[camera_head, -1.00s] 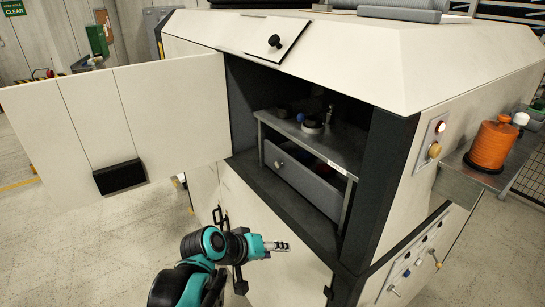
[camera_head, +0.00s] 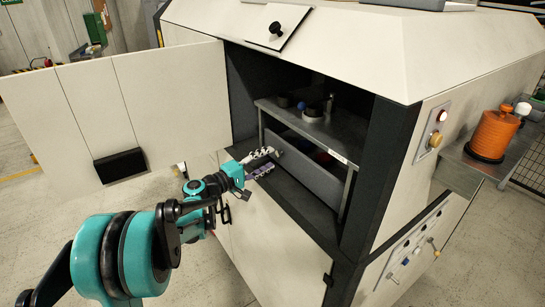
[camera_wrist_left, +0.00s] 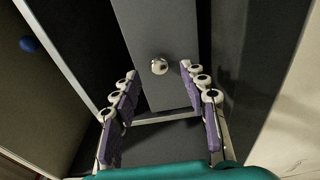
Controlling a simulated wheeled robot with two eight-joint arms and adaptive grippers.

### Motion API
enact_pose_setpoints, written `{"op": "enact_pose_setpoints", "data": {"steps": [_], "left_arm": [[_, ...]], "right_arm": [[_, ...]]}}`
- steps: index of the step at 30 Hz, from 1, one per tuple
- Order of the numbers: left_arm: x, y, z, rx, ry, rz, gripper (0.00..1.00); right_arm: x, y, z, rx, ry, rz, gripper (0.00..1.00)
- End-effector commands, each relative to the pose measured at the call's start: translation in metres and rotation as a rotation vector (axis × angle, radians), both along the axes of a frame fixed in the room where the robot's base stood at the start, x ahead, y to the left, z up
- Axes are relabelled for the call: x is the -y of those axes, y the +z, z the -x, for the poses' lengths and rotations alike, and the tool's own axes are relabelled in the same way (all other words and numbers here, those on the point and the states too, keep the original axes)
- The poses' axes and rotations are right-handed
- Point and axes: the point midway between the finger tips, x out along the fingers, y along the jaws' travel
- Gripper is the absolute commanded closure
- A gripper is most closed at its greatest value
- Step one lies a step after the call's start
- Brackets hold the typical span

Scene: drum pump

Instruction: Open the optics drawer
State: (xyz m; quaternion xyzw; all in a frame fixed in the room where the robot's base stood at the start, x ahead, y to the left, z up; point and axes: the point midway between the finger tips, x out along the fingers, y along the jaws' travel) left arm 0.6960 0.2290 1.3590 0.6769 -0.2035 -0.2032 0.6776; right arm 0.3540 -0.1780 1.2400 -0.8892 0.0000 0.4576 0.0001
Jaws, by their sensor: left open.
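The grey optics drawer (camera_head: 318,172) sits under a metal shelf inside the open cabinet and looks shut or nearly so. Its round metal knob (camera_wrist_left: 159,66) shows in the left wrist view, centred between my fingertips and a little beyond them. In the head view my left gripper (camera_head: 266,162) is at the cabinet opening, just in front of the drawer's left part, and hides much of the knob. In the left wrist view the purple-padded fingers of this gripper (camera_wrist_left: 159,88) are spread with nothing between them. My right gripper is not in view.
The shelf (camera_head: 325,132) above the drawer carries small items. The cabinet door (camera_head: 120,110) stands open at the left, close above my arm. A dark post (camera_head: 375,180) bounds the opening at the right. An orange ribbed container (camera_head: 494,134) stands on a side ledge.

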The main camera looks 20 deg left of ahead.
Motion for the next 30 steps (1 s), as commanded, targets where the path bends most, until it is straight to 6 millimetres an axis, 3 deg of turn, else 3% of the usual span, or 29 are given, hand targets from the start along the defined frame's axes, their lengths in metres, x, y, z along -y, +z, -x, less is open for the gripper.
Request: {"op": "enact_pose_setpoints", "data": {"steps": [6, 15, 16, 21, 30], "left_arm": [[0.014, 0.000, -0.021, 0.000, -0.002, -0.001, 0.56], [0.016, 0.000, -0.024, 0.000, -0.001, -0.001, 0.56], [0.016, 0.000, -0.024, 0.000, -0.001, -0.001, 0.59], [0.016, 0.000, -0.024, 0.000, 0.000, -0.001, 1.00], [0.013, 0.000, -0.020, -0.001, 0.000, -0.002, 1.00]], "right_arm": [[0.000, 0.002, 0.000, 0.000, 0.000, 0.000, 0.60], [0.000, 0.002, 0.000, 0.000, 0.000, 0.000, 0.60], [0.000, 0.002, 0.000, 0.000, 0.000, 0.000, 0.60], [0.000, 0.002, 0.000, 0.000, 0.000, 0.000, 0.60], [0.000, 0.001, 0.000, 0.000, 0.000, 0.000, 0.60]]}}
